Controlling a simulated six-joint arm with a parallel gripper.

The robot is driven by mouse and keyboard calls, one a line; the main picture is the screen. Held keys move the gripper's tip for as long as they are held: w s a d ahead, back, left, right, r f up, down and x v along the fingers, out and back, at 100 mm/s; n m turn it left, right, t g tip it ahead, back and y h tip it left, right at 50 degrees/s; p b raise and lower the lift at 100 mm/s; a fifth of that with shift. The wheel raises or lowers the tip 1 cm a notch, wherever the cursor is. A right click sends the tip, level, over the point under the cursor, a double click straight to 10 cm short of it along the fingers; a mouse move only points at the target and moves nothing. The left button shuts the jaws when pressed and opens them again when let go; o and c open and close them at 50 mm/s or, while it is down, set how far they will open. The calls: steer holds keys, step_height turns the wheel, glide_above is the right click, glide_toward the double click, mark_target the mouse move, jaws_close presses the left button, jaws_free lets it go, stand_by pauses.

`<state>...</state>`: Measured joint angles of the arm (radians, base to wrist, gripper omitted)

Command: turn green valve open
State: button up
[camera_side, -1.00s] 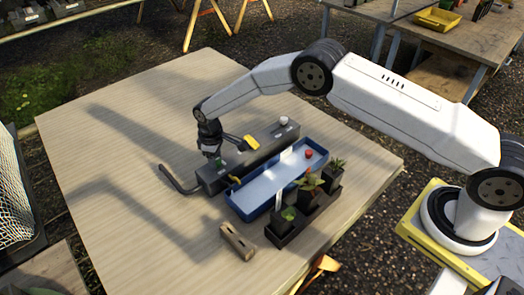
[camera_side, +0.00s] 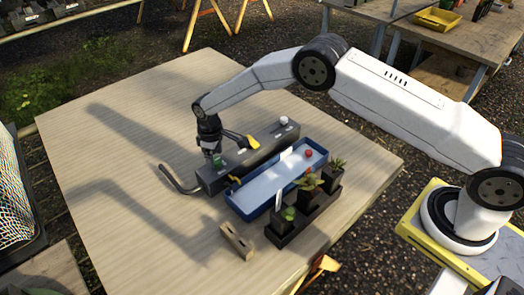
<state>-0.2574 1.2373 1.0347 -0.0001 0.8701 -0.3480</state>
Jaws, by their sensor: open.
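The green valve (camera_side: 220,162) sits on top of the left end of a long dark grey block (camera_side: 246,164). My gripper (camera_side: 213,155) is over that left end, pointing down, right at the green valve. Its fingers are small and dark here, and they partly hide the valve; I cannot tell whether they touch it. The gripper is open. A yellow handle (camera_side: 253,142) and a white knob (camera_side: 283,120) stand further right along the block. A dark bent pipe (camera_side: 178,181) comes out of the block's left end.
A blue tray (camera_side: 242,202) lies in front of the block, with a red knob (camera_side: 308,153) at its right. A dark planter (camera_side: 300,226) with several plants stands in front of the tray. A small brown wooden piece (camera_side: 237,241) lies at front left. The table's left side is clear.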

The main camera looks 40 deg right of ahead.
mark_target(216, 160)
steer(key=shift+r, duration=3.2)
steer(key=shift+s+d+r, duration=0.2)
steer(key=shift+d+r, duration=0.05)
steer(key=shift+r, duration=0.05)
steer(key=s+d+r+m+t, duration=0.1)
steer(key=s+d+r+m, duration=0.3)
steer(key=s+d+r, duration=0.65)
steer(key=s+d+m+t, duration=0.1)
steer(key=s+d+m, duration=0.2)
steer(key=s, duration=1.5)
steer(key=shift+d+t, duration=0.3)
steer(key=shift+d, duration=0.2)
